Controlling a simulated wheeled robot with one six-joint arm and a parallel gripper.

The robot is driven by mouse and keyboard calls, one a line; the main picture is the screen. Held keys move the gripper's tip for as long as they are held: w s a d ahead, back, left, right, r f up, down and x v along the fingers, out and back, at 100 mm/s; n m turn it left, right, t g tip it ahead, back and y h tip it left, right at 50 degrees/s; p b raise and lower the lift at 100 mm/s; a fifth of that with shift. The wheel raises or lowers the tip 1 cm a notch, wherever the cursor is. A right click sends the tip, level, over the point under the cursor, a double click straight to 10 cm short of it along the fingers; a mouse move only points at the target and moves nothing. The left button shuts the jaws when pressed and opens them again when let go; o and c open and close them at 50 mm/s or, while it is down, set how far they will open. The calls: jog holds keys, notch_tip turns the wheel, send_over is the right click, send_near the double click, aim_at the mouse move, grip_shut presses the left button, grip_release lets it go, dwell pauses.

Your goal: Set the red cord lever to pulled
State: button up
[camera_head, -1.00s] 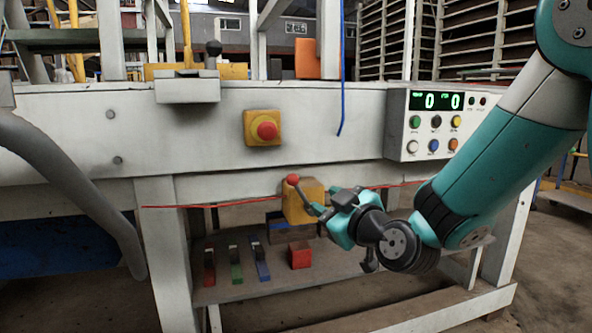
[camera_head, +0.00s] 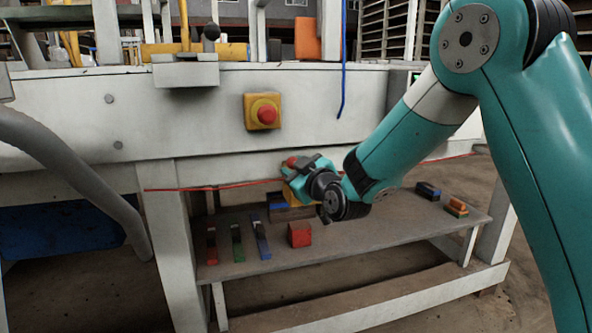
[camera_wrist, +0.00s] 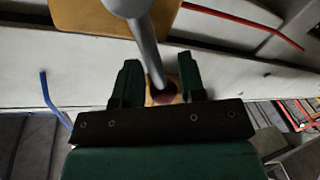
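The red cord lever has a red ball knob (camera_head: 291,161) and a grey shaft (camera_wrist: 147,45) on a yellow-orange box (camera_wrist: 85,15) under the bench's front beam. The red cord (camera_head: 220,187) runs sideways from the box. My gripper (camera_head: 294,168) is at the lever and partly hides the box in the head view. In the wrist view, the fingers of my gripper (camera_wrist: 160,82) are apart, with the dark red knob (camera_wrist: 163,93) between them. Narrow gaps show beside the knob, so the fingers do not look closed on it.
A yellow block with a red button (camera_head: 264,112) is on the beam above. A blue cable (camera_head: 343,85) hangs nearby. The lower shelf (camera_head: 350,237) holds a red cube (camera_head: 300,234) and several coloured pieces. My arm hides most of the display panel.

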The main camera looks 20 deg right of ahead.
grip_shut()
jog(key=shift+d, duration=0.1)
jog(key=d+m+b, duration=0.2)
jog(key=m, duration=0.1)
jog(key=m+t+b, duration=0.1)
jog(key=b, duration=0.1)
jog(key=shift+d+r+m, duration=0.3)
jog(key=shift+d, duration=0.1)
jog(key=shift+d+m+t+h+b, duration=0.35)
jog(key=shift+d+m, duration=0.35)
jog(key=shift+m, duration=0.55)
jog(key=shift+d+m+t+h+b, duration=0.15)
jog(key=shift+d+m+b, duration=0.45)
jog(key=shift+m, duration=0.65)
jog(key=shift+d, duration=0.15)
jog(key=shift+o, duration=0.5)
grip_release()
